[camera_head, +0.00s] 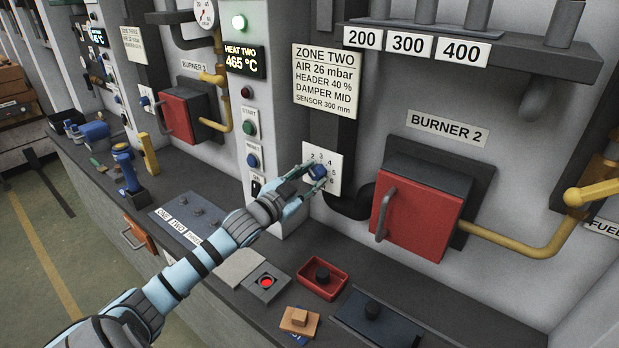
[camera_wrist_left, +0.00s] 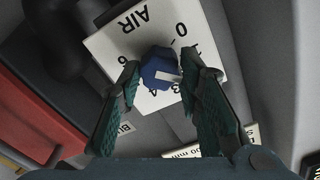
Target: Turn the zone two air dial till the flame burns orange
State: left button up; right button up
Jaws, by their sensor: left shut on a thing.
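The zone two air dial (camera_head: 319,171) is a blue knob on a white numbered plate (camera_head: 334,158), left of the red Burner 2 door (camera_head: 415,214). My left gripper (camera_head: 312,180) reaches it from the left and is shut on it. In the left wrist view the dial (camera_wrist_left: 158,69) sits between the two fingertips, and the plate reads AIR upside down. The knob's white pointer mark faces right in that view; the exact number is hard to read. The Burner 2 door is shut, and I see no flame. My right gripper is out of view.
A ZONE TWO card (camera_head: 327,80) reads AIR 26 mbar, and a display (camera_head: 240,61) reads 465 °C. The ledge below holds a red tray (camera_head: 322,279), a red-button box (camera_head: 266,283) and a dark slab (camera_head: 378,318). A yellow pipe (camera_head: 510,243) runs right of the door.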

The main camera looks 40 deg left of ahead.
pick_arm(q)
jog(key=o, duration=1.1)
jog(key=shift+w, duration=0.1)
jog(key=shift+o, duration=0.2)
jog(key=shift+w+a+f, duration=0.1)
jog(key=shift+w+f, duration=0.05)
notch_tip(320, 180, up, 10)
jog(key=shift+r, duration=0.1)
